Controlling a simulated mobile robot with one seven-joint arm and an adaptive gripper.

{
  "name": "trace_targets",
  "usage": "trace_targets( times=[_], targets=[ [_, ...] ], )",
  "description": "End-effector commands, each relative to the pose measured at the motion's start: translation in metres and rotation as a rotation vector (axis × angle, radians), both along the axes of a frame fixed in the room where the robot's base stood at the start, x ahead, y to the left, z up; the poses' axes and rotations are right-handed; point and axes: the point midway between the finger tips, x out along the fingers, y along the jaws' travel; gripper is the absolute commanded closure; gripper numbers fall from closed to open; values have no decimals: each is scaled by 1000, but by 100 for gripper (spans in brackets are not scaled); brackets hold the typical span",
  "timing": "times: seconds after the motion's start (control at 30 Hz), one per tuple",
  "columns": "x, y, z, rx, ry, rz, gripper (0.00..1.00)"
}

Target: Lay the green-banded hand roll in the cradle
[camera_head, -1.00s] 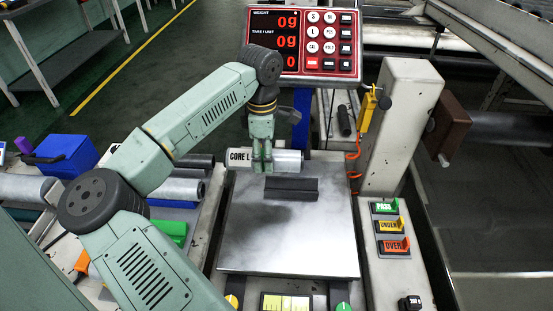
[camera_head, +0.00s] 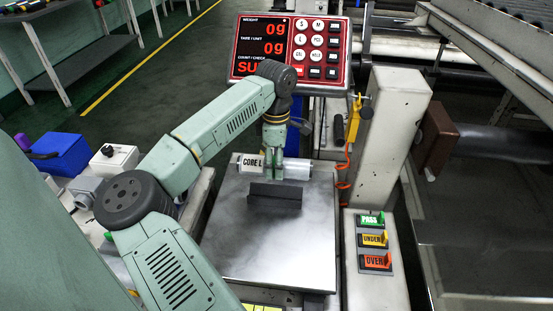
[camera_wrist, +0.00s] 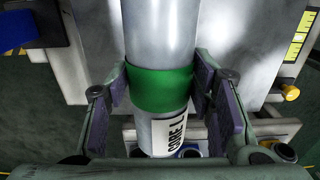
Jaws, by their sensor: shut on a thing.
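The green-banded hand roll (camera_head: 297,169) is a pale, shiny cylinder with a white "CORE L" label at its left end. My gripper (camera_head: 272,178) is shut on it from above. In the wrist view the two fingers (camera_wrist: 160,90) close on either side of the roll's green band (camera_wrist: 160,90). In the head view the fingers hide the band. A dark ridged block, seemingly the cradle (camera_head: 275,196), sits on the steel weighing plate (camera_head: 270,250). The roll appears just above or behind it, roughly parallel, and looks apart from it. The height gap is hard to judge.
The scale's red display (camera_head: 290,50) stands behind the plate. A grey post (camera_head: 392,140) and the PASS, UNDER and OVER switches (camera_head: 373,240) are on the right. A blue box (camera_head: 60,155) lies left. The plate's front is bare.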

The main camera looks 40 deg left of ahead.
Motion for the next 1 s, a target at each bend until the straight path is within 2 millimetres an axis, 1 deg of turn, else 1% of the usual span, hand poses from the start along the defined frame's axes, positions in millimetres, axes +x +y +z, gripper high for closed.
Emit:
trace_targets(
  times=[0.03,0.1,0.4,0.5,0.63,0.9,0.93,1.0],
  targets=[
    [0,0,-10,-1,-1,0,91],
    [0,-1,-20,-2,0,0,91],
    [0,-1,-62,-1,-1,0,91],
    [0,0,-72,1,-1,0,91],
    [0,0,-77,0,-1,0,91],
    [0,0,-77,0,-1,0,91],
    [0,0,-77,0,-1,0,50],
    [0,0,-77,0,-1,0,45]
  ],
)
